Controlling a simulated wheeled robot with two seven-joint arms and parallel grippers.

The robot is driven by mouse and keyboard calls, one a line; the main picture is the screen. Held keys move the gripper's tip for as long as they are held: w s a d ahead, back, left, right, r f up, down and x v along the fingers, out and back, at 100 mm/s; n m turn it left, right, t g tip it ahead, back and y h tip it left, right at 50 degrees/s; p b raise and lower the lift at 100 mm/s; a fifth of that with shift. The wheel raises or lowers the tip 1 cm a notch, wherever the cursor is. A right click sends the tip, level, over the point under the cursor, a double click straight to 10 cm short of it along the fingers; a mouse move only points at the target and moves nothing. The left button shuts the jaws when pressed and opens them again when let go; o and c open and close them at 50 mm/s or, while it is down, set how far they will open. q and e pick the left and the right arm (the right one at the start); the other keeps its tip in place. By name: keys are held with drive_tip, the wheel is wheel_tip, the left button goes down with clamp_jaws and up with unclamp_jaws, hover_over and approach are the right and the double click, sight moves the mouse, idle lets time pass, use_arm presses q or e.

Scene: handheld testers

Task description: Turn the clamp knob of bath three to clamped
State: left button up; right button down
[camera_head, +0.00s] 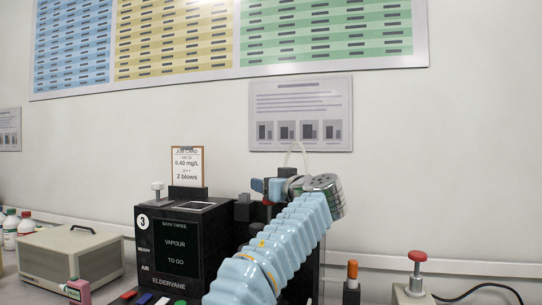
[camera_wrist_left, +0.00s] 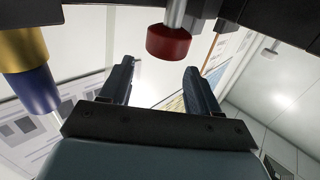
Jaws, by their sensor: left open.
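A black unit marked 3 (camera_head: 170,245), with a lit-lettered front panel, stands left of my arm. A pale-topped knob (camera_head: 157,187) on a short stem rises at its top left corner. I cannot tell which way it is turned. My left arm, in a pale blue ribbed sleeve, reaches up across the middle and hides part of the equipment behind. My left gripper (camera_wrist_left: 160,68) is open, with two dark, empty fingers in the left wrist view. A red knob (camera_wrist_left: 168,42) on a metal stem shows above and between the fingertips, apparently apart from them. My right gripper is out of view.
A job card (camera_head: 188,165) stands behind the unit. A beige box (camera_head: 70,258) and bottles (camera_head: 12,225) are at left. At right are an orange-topped post (camera_head: 352,270) and a red-topped knob (camera_head: 417,256) on a stand. A blue and yellow cylinder (camera_wrist_left: 32,75) shows in the wrist view.

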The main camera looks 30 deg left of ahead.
use_arm(q)
drive_tip(key=s+d+r+b, duration=0.1)
drive_tip(key=s+d+r, duration=0.6)
drive_tip(key=s+r, duration=0.2)
drive_tip(key=s, duration=0.2)
drive_tip(key=shift+s+r, duration=0.15)
drive_tip(key=shift+s, duration=0.25)
